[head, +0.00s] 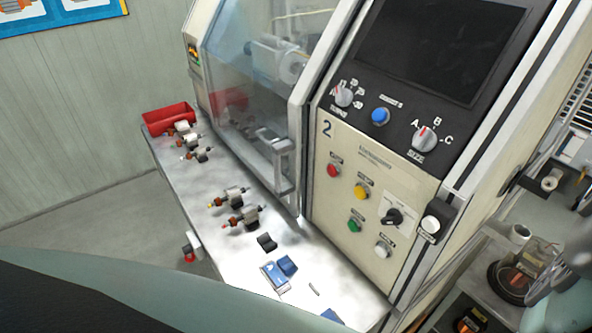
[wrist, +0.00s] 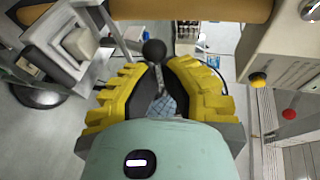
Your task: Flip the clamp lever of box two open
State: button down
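In the wrist view, my gripper (wrist: 156,80) has its two yellow-ridged fingers with black pads spread apart. A lever with a black ball knob (wrist: 154,50) and a thin metal stem shows in the gap between them. No contact with the fingers is visible. I cannot tell its depth, or whether it is the clamp lever of box two. In the head view, the machine panel marked 2 (head: 326,128) stands on the right, beside a glass door (head: 240,100). No clamp lever can be made out there, and my gripper is not in that view.
In the wrist view, a brown roller-like bar (wrist: 190,10) crosses the top and a button panel (wrist: 280,60) is at right.

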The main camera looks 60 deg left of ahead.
jog(key=shift+w+a+r, duration=0.15)
dwell(0.5)
jog(key=shift+d+r+p, duration=0.1)
jog(key=shift+d+p, duration=0.1)
jog(key=shift+p, duration=0.2)
jog(key=shift+w+r+g+p, duration=0.25)
jog(key=shift+w+g+p, duration=0.2)
jog(key=shift+g, duration=0.25)
dwell(2.2)
jog(key=shift+w+a+r+n+g+p, duration=0.15)
jog(key=shift+w+n+g+p, duration=0.05)
jog(key=shift+w+g, duration=0.2)
jog(key=shift+w+a+r+n+g+p, duration=0.15)
jog(key=shift+w+n+g, duration=0.1)
jog(key=shift+g, duration=0.25)
dwell(1.9)
